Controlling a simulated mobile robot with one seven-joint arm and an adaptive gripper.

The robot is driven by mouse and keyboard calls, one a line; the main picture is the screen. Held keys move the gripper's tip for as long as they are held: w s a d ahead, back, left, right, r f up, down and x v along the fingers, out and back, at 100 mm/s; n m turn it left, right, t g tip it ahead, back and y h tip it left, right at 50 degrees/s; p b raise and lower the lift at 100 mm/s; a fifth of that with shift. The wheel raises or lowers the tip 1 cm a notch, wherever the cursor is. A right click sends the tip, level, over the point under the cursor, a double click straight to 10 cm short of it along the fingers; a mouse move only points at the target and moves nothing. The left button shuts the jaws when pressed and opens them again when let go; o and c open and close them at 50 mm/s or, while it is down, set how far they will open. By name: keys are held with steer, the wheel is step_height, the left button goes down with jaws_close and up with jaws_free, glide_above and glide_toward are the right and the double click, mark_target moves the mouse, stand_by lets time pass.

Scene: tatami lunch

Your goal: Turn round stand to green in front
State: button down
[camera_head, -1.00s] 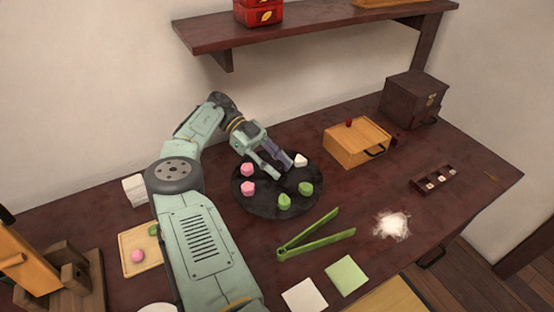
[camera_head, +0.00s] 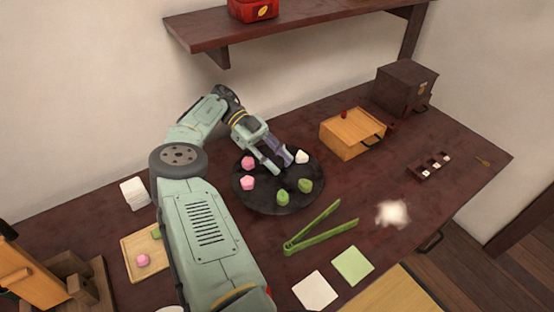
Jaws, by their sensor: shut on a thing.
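The round stand (camera_head: 262,203) is a dark disc on the dark red table. Two pink sweets (camera_head: 248,163) sit on its left side, two green sweets (camera_head: 283,198) on its front side towards me, and a white sweet (camera_head: 302,157) at its back right. My gripper (camera_head: 283,168) reaches down over the stand from behind and left. Its fingers are at the stand's middle, among the sweets. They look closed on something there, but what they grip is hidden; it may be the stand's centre.
Green tongs (camera_head: 322,232), a white square (camera_head: 315,290) and a green square (camera_head: 352,265) lie in front. A wooden box (camera_head: 352,135) stands right of the stand. A white powdery pile (camera_head: 392,213) lies right. A wooden tray (camera_head: 136,245) with sweets is left. The shelf (camera_head: 300,22) overhangs the back.

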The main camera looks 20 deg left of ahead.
steer(key=c, duration=1.2)
jaws_free()
